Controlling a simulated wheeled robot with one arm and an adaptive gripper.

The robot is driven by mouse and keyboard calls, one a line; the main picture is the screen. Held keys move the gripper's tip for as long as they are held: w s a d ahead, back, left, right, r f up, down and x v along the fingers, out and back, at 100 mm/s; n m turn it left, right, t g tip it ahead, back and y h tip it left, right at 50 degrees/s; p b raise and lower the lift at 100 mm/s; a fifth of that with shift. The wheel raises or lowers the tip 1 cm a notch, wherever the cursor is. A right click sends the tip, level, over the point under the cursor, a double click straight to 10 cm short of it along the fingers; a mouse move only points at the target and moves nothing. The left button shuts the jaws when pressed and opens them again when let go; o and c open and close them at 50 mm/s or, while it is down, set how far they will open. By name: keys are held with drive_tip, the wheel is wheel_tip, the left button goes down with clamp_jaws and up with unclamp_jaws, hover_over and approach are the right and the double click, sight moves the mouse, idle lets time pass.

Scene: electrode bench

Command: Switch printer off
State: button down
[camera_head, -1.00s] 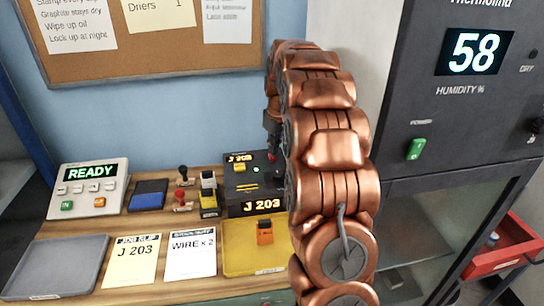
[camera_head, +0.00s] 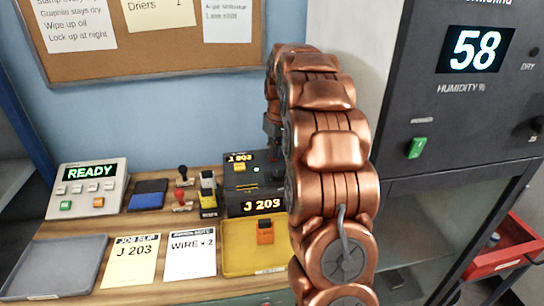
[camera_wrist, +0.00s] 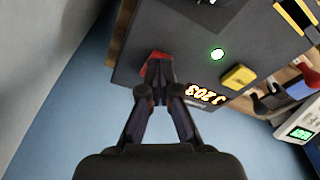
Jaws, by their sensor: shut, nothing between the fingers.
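The printer (camera_head: 236,180) is a dark box at the back of the wooden bench, with a lit "J 203" display, a yellow button and a green light. In the wrist view the printer's dark top (camera_wrist: 190,30) fills the upper middle, with the green light (camera_wrist: 217,54) lit and the yellow button (camera_wrist: 238,77) beside it. A red switch (camera_wrist: 153,58) shows at my fingertips, partly covered by them. My gripper (camera_wrist: 160,70) is shut and empty, its tips at the red switch; I cannot tell whether they touch. In the head view my arm hides part of the printer and gripper.
A yellow tray (camera_head: 240,262) stands in front of the printer. Stamps (camera_head: 182,200), a blue ink pad (camera_head: 148,196) and a "READY" console (camera_head: 88,188) are to the left. A tall dark drying cabinet (camera_head: 440,140) stands close on the right.

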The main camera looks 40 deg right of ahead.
drive_tip(key=shift+f, duration=0.4)
idle(0.3)
drive_tip(key=shift+r+p, duration=0.45)
drive_tip(key=shift+r, duration=3.1)
